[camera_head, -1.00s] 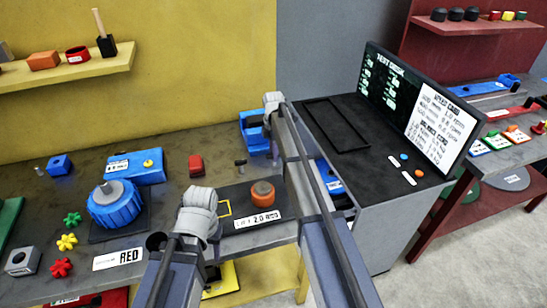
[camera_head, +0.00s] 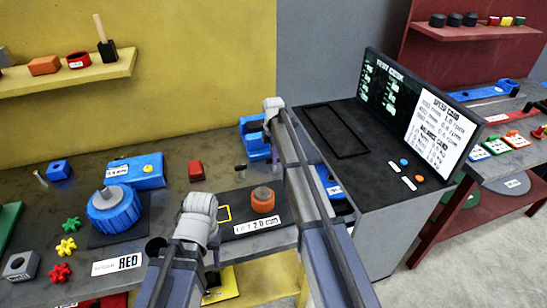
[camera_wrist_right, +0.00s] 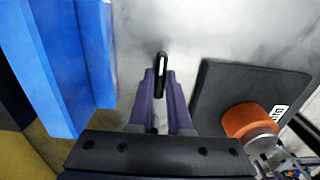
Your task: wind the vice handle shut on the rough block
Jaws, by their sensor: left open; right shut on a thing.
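The blue vice (camera_head: 254,139) stands at the back of the bench in the head view, partly behind my right arm. Its blue side (camera_wrist_right: 62,60) fills the left of the right wrist view. My right gripper (camera_wrist_right: 160,88) has its purple fingers shut on a slim black handle with a pale stripe (camera_wrist_right: 161,66), just right of the blue side. The rough block cannot be made out in the vice.
An orange cylinder (camera_head: 262,200) stands on a dark mat (camera_head: 238,232) close to the right gripper; the mat also shows in the wrist view (camera_wrist_right: 220,88). A thin dark pin (camera_head: 240,169) stands near the vice. A blue round fixture (camera_head: 115,212) is at left.

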